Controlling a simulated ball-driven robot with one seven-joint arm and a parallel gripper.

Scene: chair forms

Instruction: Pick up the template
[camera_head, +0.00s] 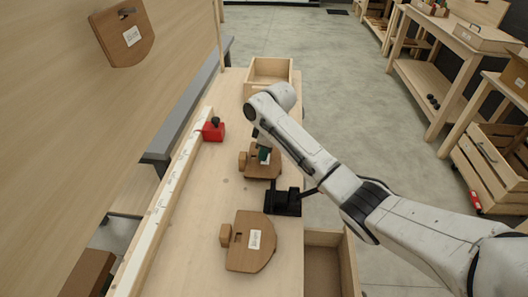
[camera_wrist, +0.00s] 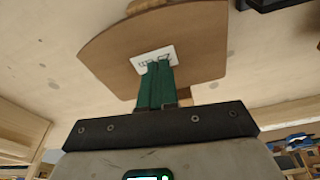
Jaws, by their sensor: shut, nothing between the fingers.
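A brown wooden template (camera_head: 263,167) with a wooden block at its left end lies on the bench. A second template (camera_head: 240,256) with a white label lies nearer on the bench, and a third (camera_head: 115,40) hangs on the upright panel. My gripper (camera_head: 264,155) is over the farther bench template. In the wrist view my green fingers (camera_wrist: 157,70) are together and overlap the white label of a template (camera_wrist: 105,50). Nothing shows between them. I cannot tell whether the fingertips touch it. The arm hides part of the farther template.
A black device (camera_head: 283,202) sits on the bench between the two templates. A red item (camera_head: 213,130) stands near the left edge strip, and an open wooden box (camera_head: 270,72) is at the far end. Shelves (camera_head: 455,62) with crates stand at right across clear floor.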

